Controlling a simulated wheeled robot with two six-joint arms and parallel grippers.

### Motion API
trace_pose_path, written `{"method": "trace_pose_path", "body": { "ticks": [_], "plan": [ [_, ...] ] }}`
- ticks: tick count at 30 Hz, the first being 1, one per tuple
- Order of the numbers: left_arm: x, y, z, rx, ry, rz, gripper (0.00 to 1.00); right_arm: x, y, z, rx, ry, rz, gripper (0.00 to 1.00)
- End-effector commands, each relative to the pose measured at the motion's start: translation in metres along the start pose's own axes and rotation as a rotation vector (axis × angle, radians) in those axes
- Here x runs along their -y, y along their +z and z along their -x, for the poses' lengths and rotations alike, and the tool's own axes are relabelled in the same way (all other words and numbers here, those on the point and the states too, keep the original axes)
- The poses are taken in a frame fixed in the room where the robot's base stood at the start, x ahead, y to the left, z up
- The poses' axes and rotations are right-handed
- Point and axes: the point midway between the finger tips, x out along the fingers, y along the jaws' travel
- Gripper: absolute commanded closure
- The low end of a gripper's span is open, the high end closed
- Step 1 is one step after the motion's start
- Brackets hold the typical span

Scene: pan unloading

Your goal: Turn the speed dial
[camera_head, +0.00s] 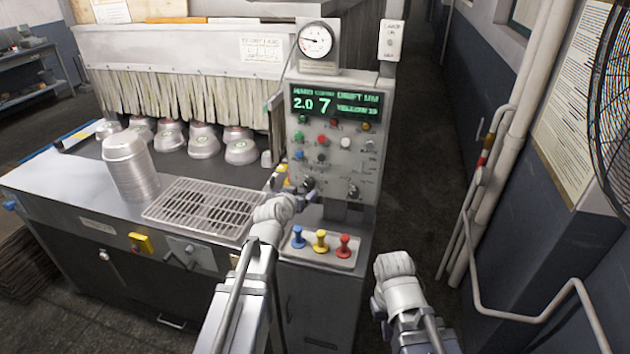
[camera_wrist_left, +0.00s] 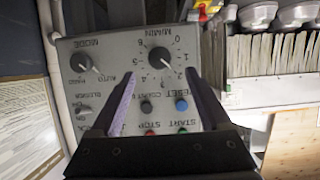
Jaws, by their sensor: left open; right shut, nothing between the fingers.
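The speed dial is a black knob marked M/MIN on the grey control panel (camera_head: 338,150), with numbers around it. It shows in the left wrist view (camera_wrist_left: 160,58) and, partly covered, in the head view (camera_head: 308,184). My left gripper (camera_wrist_left: 160,76) is open; its two fingers reach toward the panel on either side of the dial, with a gap to it and nothing held. In the head view my left gripper (camera_head: 290,187) is at the panel's lower left. My right gripper (camera_head: 393,263) is low, right of the machine, away from the panel, and empty; its fingertips are hard to see.
A MODE knob (camera_wrist_left: 85,62) is beside the speed dial. Coloured buttons lie near the left fingers. A green display (camera_head: 335,103) reads 2.0 and 7. Blue, yellow and red levers (camera_head: 320,241) stand below. Stacked pans (camera_head: 132,170) and a grate (camera_head: 205,207) are left.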

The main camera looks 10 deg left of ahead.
Motion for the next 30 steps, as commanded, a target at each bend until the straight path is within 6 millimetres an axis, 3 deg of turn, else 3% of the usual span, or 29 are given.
{"method": "trace_pose_path", "body": {
  "ticks": [8, 19, 29, 30],
  "plan": [
    [-0.001, 0.002, -0.021, 0.002, 0.002, 0.000, 0.19, 0.001, -0.001, -0.010, 0.000, 0.000, 0.000, 1.00],
    [-0.001, 0.003, -0.075, 0.003, 0.003, 0.000, 0.19, 0.003, -0.002, -0.030, 0.000, 0.000, -0.001, 1.00],
    [-0.002, 0.001, -0.078, 0.004, 0.002, 0.000, 0.19, 0.003, -0.002, -0.030, 0.000, 0.000, -0.001, 1.00],
    [-0.001, 0.001, -0.078, 0.004, 0.002, 0.000, 0.24, 0.003, -0.002, -0.030, 0.000, 0.000, -0.001, 1.00]
  ]
}}
